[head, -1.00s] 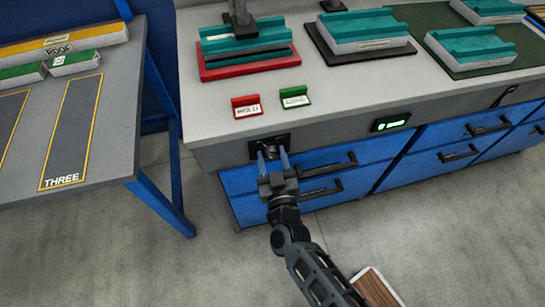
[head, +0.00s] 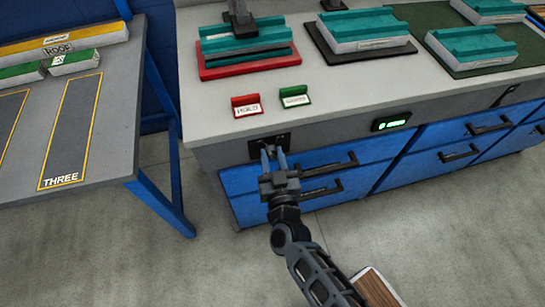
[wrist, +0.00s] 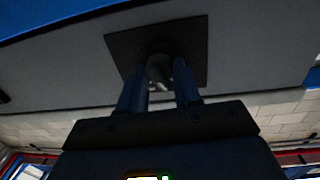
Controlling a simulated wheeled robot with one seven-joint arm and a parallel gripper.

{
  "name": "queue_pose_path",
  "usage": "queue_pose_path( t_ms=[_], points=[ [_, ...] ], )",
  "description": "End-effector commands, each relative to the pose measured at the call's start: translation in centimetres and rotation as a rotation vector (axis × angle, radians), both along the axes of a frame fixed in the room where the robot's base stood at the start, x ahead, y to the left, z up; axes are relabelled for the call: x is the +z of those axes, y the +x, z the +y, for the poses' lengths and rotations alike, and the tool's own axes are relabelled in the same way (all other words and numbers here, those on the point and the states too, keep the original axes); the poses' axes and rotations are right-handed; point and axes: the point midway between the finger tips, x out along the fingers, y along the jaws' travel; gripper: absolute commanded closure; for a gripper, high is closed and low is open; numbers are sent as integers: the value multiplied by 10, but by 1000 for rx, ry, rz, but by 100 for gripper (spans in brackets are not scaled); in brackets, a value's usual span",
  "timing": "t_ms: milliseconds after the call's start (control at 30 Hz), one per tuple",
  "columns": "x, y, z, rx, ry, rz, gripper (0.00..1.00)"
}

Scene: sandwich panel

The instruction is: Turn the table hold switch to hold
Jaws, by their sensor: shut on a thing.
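The table hold switch is a dark knob (wrist: 159,70) on a square black plate (head: 270,146) set in the front edge of the grey table. My gripper (head: 273,152) reaches up to it from below, its two blue fingers shut on the knob. In the wrist view the fingers (wrist: 160,92) stand on either side of the knob. The fingers hide part of the knob, and I cannot read its setting.
A red HOLD sign (head: 246,106) and a green sign (head: 294,97) stand on the table (head: 350,92) above the switch. A green-lit display (head: 391,122) is to the right. Blue drawers with black handles (head: 325,168) lie close beside my gripper.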

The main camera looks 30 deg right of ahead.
Motion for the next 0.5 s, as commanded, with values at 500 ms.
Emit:
queue_pose_path(
  t_ms=[500],
  points=[
    [-1, -1, 0, 0, 449, -145, 98]
  ],
)
